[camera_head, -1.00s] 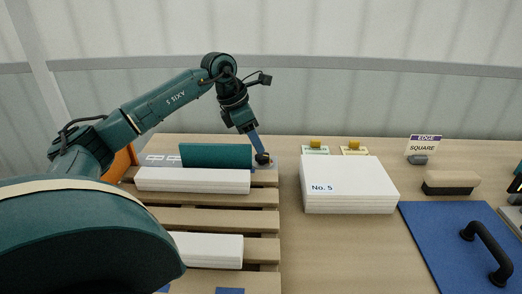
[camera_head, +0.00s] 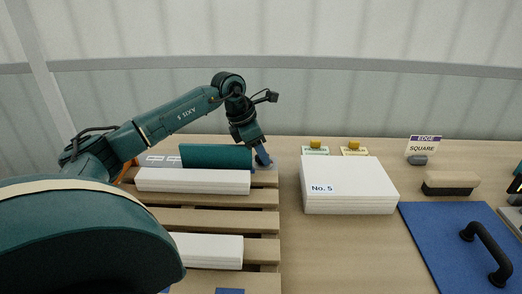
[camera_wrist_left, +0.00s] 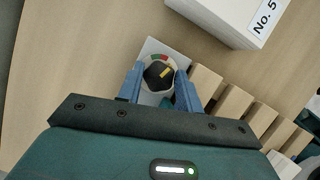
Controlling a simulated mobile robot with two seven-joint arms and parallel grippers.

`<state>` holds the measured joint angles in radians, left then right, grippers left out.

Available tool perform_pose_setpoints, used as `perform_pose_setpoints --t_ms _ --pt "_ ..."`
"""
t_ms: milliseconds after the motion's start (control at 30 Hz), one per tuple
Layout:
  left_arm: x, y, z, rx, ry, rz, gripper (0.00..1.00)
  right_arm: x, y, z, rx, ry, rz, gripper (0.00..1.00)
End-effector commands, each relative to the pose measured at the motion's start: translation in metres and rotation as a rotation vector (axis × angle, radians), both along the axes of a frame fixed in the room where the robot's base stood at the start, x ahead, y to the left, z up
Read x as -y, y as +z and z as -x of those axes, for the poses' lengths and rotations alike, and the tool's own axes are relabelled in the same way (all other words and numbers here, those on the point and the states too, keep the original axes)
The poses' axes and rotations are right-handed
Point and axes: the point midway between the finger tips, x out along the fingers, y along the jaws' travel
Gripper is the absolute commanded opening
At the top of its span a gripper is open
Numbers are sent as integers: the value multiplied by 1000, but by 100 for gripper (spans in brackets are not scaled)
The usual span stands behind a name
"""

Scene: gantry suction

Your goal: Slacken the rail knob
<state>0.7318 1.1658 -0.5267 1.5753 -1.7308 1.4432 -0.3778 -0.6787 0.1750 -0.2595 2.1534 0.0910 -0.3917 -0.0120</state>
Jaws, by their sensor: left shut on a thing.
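The rail knob (camera_wrist_left: 158,73) is black with a yellow pointer mark. It sits on a round dial with red and green marks, on a pale plate (camera_wrist_left: 151,48). In the left wrist view the blue fingers of my left gripper (camera_wrist_left: 159,86) stand on both sides of the knob, shut on it. In the head view my left gripper (camera_head: 263,158) reaches down at the far right end of the teal rail (camera_head: 215,156), and its fingers hide the knob there. My right gripper is not in view.
A slatted wooden pallet (camera_head: 220,219) carries white boards (camera_head: 193,181). A white stack marked No. 5 (camera_head: 348,187) stands to the right of the knob. Two yellow-topped pieces (camera_head: 316,146) stand behind it. A blue mat with a black handle (camera_head: 486,252) lies at the right.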

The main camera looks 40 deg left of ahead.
Motion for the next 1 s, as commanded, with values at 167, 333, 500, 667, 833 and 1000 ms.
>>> perform_pose_setpoints --t_ms 167,333,500,667,833,1000 --pt "0 0 0 0 4 1 13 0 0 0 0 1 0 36" --pt "0 1 0 0 43 0 13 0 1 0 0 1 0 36" --pt "1 1 0 0 133 0 13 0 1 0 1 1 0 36" --pt "1 1 1 1 251 -1 13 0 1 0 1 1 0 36" --pt "2 1 1 1 375 0 13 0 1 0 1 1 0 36" --pt "2 1 0 3 478 0 13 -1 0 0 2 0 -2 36"
